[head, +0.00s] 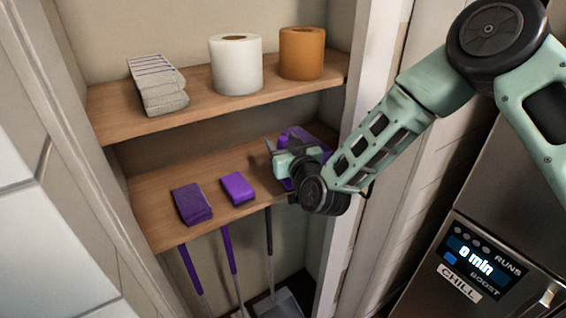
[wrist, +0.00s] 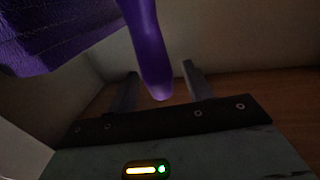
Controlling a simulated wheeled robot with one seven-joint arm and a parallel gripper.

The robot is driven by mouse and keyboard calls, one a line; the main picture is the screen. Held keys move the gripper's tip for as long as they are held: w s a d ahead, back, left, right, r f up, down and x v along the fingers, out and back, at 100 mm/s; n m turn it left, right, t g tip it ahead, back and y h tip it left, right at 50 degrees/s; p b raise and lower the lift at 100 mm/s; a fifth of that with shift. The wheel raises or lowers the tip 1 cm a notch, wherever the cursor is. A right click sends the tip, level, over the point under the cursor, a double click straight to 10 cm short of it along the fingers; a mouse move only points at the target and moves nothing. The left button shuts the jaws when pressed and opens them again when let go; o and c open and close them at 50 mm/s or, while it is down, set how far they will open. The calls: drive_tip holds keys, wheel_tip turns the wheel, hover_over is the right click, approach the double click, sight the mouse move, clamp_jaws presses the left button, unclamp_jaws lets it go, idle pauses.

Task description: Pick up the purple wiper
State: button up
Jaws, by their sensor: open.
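A purple object that looks like the wiper (head: 296,132) lies on the lower shelf at its right end, partly hidden behind my gripper (head: 277,149). In the wrist view, a smooth purple handle (wrist: 146,40) reaches down between the two fingers of my gripper (wrist: 160,76). The fingers stand apart, one on each side of the handle, with visible room around it. A purple textured part (wrist: 60,32) fills the upper left of the wrist view; I cannot tell whether it joins the handle.
A folded purple cloth (head: 191,204) and a purple sponge (head: 238,188) lie left on the lower shelf (head: 155,190). The upper shelf (head: 113,112) holds grey cloths (head: 158,84), a white roll (head: 235,65) and an orange roll (head: 301,54). Long-handled tools hang below.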

clamp_jaws()
drive_tip(key=shift+r, duration=0.1)
